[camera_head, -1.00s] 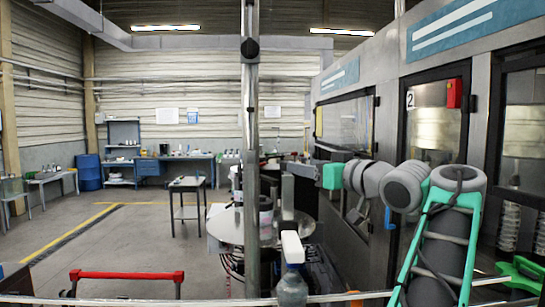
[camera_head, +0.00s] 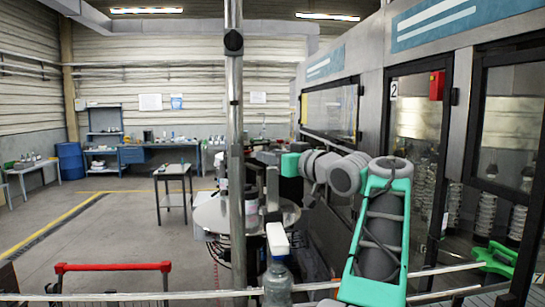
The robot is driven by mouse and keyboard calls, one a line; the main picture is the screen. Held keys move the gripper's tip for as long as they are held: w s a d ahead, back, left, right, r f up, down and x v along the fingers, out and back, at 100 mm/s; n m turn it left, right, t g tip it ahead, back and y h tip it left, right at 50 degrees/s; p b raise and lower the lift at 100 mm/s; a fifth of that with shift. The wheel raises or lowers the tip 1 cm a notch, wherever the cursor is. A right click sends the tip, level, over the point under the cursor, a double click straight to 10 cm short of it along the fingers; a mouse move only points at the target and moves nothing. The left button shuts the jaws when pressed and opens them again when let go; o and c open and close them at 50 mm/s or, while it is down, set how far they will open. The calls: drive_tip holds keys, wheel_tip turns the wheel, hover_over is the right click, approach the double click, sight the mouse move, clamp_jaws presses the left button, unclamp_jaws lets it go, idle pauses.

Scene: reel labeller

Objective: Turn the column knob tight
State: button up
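A round black knob (camera_head: 233,42) sits on the upright metal column (camera_head: 236,120) in the upper middle of the head view. I cannot tell from its look how tight it is. My grey and green arm reaches in from the lower right. Its far end shows a green block (camera_head: 290,164) right of the column and well below the black knob, apart from both in the picture. The fingers of my gripper cannot be made out there, so I cannot see whether it is open or shut.
A round metal plate (camera_head: 212,218) stands behind the column. The machine cabinet (camera_head: 370,75) closes off the right side. A red-handled cart (camera_head: 112,267) is at lower left. Open floor lies left, around a small table (camera_head: 175,169).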

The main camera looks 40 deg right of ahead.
clamp_jaws()
